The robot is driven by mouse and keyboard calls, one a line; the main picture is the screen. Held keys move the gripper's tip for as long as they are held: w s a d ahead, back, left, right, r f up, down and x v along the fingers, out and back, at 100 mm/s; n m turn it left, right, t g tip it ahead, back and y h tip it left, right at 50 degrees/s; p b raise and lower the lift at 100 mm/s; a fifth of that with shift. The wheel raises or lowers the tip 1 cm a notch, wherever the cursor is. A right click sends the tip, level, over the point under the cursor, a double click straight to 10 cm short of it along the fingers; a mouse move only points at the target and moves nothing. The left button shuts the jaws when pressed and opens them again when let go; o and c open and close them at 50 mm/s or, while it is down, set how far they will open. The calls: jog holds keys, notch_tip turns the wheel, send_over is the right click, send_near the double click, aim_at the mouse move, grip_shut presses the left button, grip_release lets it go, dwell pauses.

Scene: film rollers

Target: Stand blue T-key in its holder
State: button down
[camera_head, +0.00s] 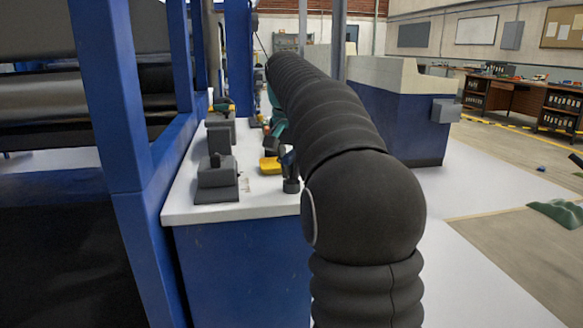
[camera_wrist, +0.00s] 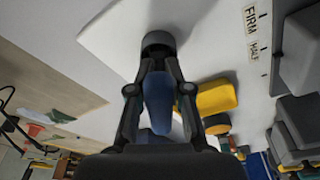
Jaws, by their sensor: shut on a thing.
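The blue T-key (camera_wrist: 158,98) is between the fingers of my gripper (camera_wrist: 158,84) in the wrist view, and the fingers are shut on it. A dark round cup-like piece (camera_wrist: 158,42), which looks like the holder, is at the far end of the fingers, in line with the key. In the head view this dark piece (camera_head: 291,186) stands near the right edge of the white bench top, just below a blue bit of the key (camera_head: 289,163). The key's lower end is hidden, so I cannot tell whether it is inside the cup. My arm hides most of the gripper in the head view.
A yellow block (camera_head: 270,166) lies just left of the cup on the white bench top (camera_head: 247,209). Grey blocks (camera_head: 217,182) stand further left. The wrist view shows a label reading FIRM (camera_wrist: 251,20). A blue frame post (camera_head: 112,95) rises at the left.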

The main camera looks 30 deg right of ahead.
aim_at(292, 152)
jog(key=shift+s+f, duration=0.1)
dwell(0.3)
jog(key=c, duration=1)
grip_release()
jog(key=shift+o, duration=0.2)
jog(key=o, duration=0.4)
jog(key=shift+c, duration=0.2)
jog(key=shift+r+p, duration=2.3)
jog(key=shift+r, duration=1.2)
